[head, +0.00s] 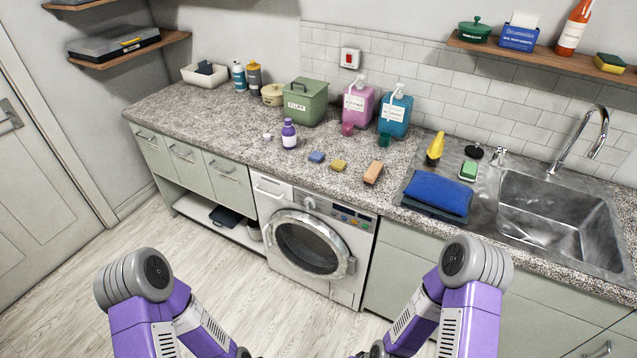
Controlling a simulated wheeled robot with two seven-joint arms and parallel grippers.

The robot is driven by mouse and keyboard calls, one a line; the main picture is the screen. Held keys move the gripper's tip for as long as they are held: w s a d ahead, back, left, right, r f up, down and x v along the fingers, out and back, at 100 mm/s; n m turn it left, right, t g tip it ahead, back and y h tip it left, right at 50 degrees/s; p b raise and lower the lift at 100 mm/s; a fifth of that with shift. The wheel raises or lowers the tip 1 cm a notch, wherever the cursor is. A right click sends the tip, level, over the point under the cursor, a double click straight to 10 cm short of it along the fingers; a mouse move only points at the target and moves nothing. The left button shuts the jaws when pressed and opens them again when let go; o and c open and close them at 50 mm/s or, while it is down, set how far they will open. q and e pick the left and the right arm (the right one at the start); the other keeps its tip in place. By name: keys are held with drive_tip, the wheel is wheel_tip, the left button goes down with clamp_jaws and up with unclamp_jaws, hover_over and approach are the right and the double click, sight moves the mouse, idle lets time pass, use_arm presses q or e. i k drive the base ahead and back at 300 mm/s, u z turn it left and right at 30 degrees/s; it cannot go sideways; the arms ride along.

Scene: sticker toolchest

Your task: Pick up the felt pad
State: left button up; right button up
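I cannot tell for certain which item is the felt pad. Small pad-like pieces lie along the front of the granite counter (215,122): a blue piece (316,157), a yellow piece (338,165) and an orange block (373,172). A small white piece (267,136) lies left of the purple bottle (289,134). My two purple arms come in at the bottom, left and right, well short of the counter. Their lower ends run off the bottom edge, and neither gripper shows clearly.
A green lidded bin (305,103), a pink dispenser (357,104) and a blue dispenser (395,115) stand along the wall. A folded blue cloth (437,193) lies beside the sink (545,215). A washing machine (308,245) sits below the counter. The counter's left front is clear.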

sight(316, 157)
drive_tip(key=u, duration=1.05)
drive_tip(key=i, duration=1.3)
drive_tip(key=z, duration=0.2)
